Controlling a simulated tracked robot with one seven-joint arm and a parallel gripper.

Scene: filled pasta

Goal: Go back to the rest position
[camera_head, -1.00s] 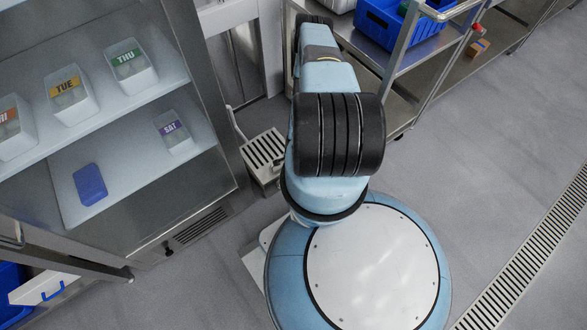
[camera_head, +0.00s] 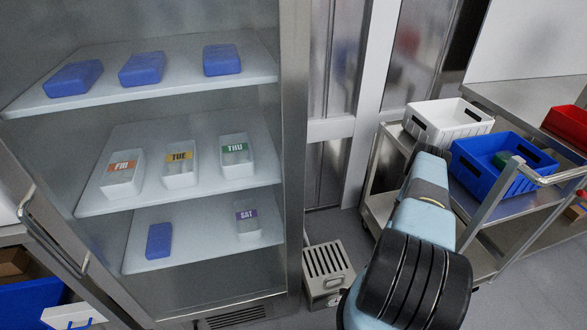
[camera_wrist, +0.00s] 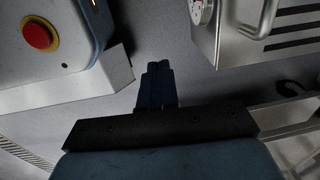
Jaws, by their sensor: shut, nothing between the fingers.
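My gripper (camera_wrist: 158,72) shows in the wrist view with its two dark fingers shut together and nothing between them. It points over the grey floor, between my own base with its red button at the left and a metal box at the upper right. In the head view my blue arm (camera_head: 428,190) reaches away to the right of the open cabinet, and the gripper itself is hidden there.
An open cabinet at left holds a top shelf (camera_head: 150,100) with blue blocks, a middle shelf with labelled containers, and a lower shelf with a blue block (camera_head: 159,241) and SAT container (camera_head: 247,220). A cart with white (camera_head: 447,126) and blue (camera_head: 485,180) crates stands at right. A slotted metal box (camera_head: 328,274) stands between.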

